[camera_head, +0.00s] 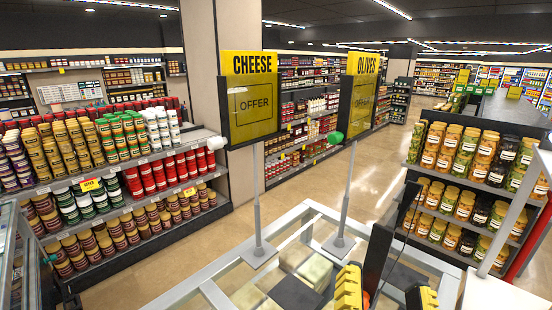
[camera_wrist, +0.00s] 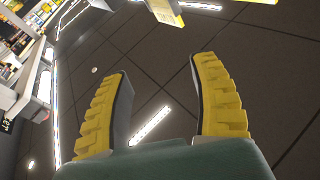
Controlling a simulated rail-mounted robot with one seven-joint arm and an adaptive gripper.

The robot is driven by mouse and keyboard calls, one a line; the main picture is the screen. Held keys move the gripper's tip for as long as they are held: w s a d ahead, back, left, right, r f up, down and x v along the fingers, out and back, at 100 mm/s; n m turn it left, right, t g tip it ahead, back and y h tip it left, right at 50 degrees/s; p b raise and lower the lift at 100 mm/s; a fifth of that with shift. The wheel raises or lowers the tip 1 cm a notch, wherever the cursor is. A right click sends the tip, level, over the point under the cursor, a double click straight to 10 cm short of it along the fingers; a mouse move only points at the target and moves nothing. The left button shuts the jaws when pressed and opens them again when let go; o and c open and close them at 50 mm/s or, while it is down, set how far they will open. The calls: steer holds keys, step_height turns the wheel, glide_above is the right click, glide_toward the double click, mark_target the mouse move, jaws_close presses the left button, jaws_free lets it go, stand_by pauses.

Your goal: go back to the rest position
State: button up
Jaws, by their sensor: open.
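My gripper (camera_head: 385,293) shows at the bottom right of the head view, above a glass-topped display counter (camera_head: 178,291). Its two yellow ribbed fingers stand wide apart with nothing between them. In the wrist view my gripper (camera_wrist: 164,72) is also open and empty, and its fingers point toward the dark tiled ceiling (camera_wrist: 150,50). Part of the gripper is cut off by the lower edge of the head view.
A cheese sign (camera_head: 252,100) and an olives sign (camera_head: 361,100) stand on thin poles on the counter, close to my gripper. Shelves of jars (camera_head: 470,160) stand at the right, shelves of tubs (camera_head: 110,150) at the left. The aisle floor (camera_head: 375,185) between is clear.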

steer(key=s+a+r+n+t+y, duration=0.1)
steer(key=a+r+n+t+y, duration=0.15)
steer(key=a+n+y, duration=0.3)
step_height(320, 180, up, 15)
steer(key=p, duration=1.5)
steer(key=shift+d+r, duration=0.2)
steer(key=shift+d, duration=0.05)
steer(key=shift+s+g, duration=0.15)
steer(key=shift+g, duration=0.1)
